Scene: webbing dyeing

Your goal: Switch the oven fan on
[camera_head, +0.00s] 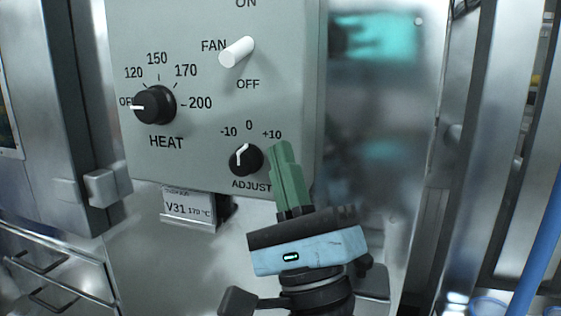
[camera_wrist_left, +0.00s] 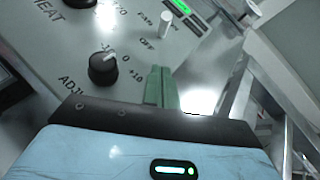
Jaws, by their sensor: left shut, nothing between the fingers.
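The fan switch (camera_head: 237,52) is a white lever on the grey control panel (camera_head: 200,20), between an ON label above and an OFF label below. Its free end slants down and left in the head view; its exact setting is hard to tell. It also shows in the left wrist view (camera_wrist_left: 166,24), near the top. My left gripper (camera_head: 284,152), with green fingers, is shut and empty. It is below and right of the switch, near the panel's lower right edge, apart from the lever. The fingers also show in the left wrist view (camera_wrist_left: 160,85). My right gripper is not in view.
The black heat knob (camera_head: 155,105) has its white mark toward OFF. The black adjust knob (camera_head: 246,160) is just left of my left fingers. A tag reading V31 170 °C (camera_head: 188,206) hangs below the panel. Steel surfaces lie right of the panel.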

